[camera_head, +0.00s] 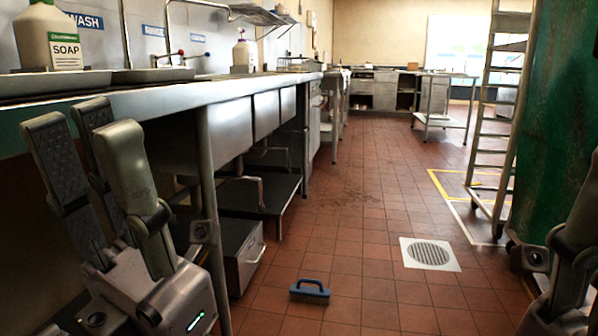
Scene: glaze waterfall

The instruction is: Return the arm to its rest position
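My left gripper (85,140) is at the lower left, fingers pointing up, in front of the steel sink counter (155,103). Its fingers stand apart and I see nothing held between them. Part of my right gripper or arm (572,250) shows at the right edge, cut off by the frame. Its fingertips are not clear, so I cannot tell its opening.
A blue-handled brush (310,291) lies on the red tile floor near a white floor drain (430,253). A green container (555,120) and a rack (490,130) stand at right. Soap bottles (50,40) stand on the counter.

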